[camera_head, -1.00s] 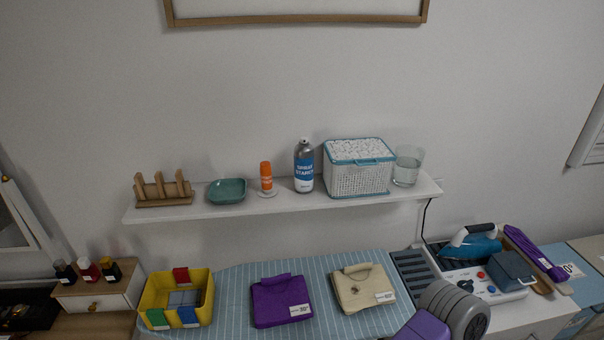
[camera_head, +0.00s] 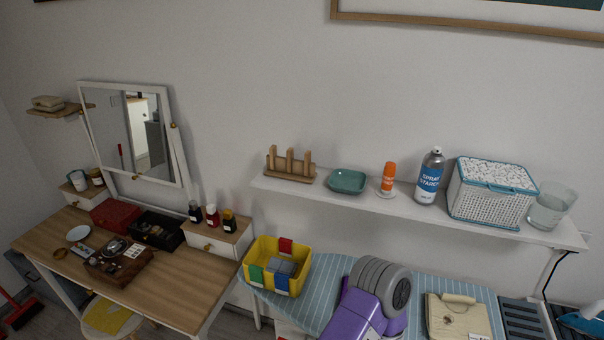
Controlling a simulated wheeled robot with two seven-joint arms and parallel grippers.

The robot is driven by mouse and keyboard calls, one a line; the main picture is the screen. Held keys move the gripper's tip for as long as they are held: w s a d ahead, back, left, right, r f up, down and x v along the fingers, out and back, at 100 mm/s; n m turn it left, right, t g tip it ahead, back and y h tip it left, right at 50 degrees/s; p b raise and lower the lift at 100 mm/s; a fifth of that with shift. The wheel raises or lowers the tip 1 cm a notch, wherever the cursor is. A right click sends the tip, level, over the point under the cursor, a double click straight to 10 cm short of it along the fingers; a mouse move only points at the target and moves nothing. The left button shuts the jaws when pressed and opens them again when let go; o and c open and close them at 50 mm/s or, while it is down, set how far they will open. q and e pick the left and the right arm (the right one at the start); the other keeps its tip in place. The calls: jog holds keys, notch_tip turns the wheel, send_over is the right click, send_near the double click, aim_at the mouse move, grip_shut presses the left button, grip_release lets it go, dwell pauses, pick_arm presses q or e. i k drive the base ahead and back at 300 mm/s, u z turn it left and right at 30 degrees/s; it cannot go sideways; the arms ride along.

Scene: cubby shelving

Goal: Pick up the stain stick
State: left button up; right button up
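The stain stick appears to be the small orange-capped stick (camera_head: 388,178), though its label is too small to read. It stands upright on a small white round base on the white wall shelf (camera_head: 400,208). It is between a teal dish (camera_head: 347,181) on its left and a blue and grey spray starch can (camera_head: 430,176) on its right. Neither gripper shows in the head view. A grey and purple part of one of my arms shows at the bottom, over the ironing board and well below the shelf.
Below are a yellow bin (camera_head: 250,275), a striped ironing board (camera_head: 318,292) and a beige folded item (camera_head: 456,316). A dressing table (camera_head: 180,278) with mirror (camera_head: 135,140) stands left.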

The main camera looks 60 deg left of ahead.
aim_at(390, 169)
jog(key=u, duration=2.15)
